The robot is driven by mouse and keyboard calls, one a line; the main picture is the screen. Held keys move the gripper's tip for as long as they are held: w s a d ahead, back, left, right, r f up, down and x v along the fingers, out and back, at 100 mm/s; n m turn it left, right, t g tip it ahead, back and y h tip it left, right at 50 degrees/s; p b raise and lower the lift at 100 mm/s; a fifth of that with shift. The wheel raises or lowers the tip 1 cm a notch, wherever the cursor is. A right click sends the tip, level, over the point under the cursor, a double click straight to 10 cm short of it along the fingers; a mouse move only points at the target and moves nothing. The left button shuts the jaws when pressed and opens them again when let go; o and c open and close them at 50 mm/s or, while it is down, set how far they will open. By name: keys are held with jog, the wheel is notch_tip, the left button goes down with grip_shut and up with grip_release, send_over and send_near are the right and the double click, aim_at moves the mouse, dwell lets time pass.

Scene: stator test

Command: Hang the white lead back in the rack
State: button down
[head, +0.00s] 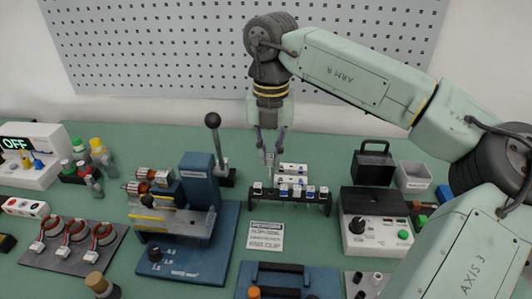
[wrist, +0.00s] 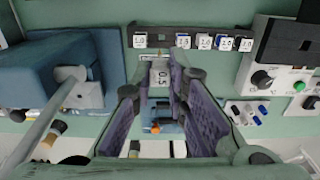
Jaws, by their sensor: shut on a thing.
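The black rack (head: 290,197) stands mid-bench in the head view, with several small white-tagged leads along its top. In the wrist view the rack (wrist: 200,40) runs across the top, with a gap between its leftmost tag and the others. My gripper (head: 268,148) points down just behind the rack, left of its middle. Its purple-padded fingers (wrist: 160,95) are shut on the white lead. The lead's pale end (head: 269,160) shows just below the fingertips, above the rack's gap. Its white tag (wrist: 160,77) shows between the fingers; the rest is hidden.
A blue press (head: 195,185) with a tall black-knobbed lever (head: 213,122) stands close left. A tester box with a black knob (head: 375,225) stands right, with a black case (head: 373,165) behind it. A printed sign (head: 265,236) lies in front of the rack.

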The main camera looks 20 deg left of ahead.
aim_at(271, 166)
jog(key=shift+w, duration=0.4)
jog(key=shift+s+f+b, duration=0.15)
jog(key=shift+f+b, duration=0.45)
jog(key=shift+f, duration=0.2)
notch_tip(271, 166, down, 2)
jog(key=shift+f+b, duration=0.25)
jog(key=shift+b, duration=0.45)
jog(key=shift+r, duration=0.15)
jog(key=shift+f+b, duration=0.8)
jog(key=shift+b, duration=0.05)
jog(key=shift+f+b, duration=0.85)
jog(key=shift+f, duration=0.15)
jog(key=shift+f, duration=0.1)
jog(key=shift+f+b, duration=0.8)
jog(key=shift+f, duration=0.05)
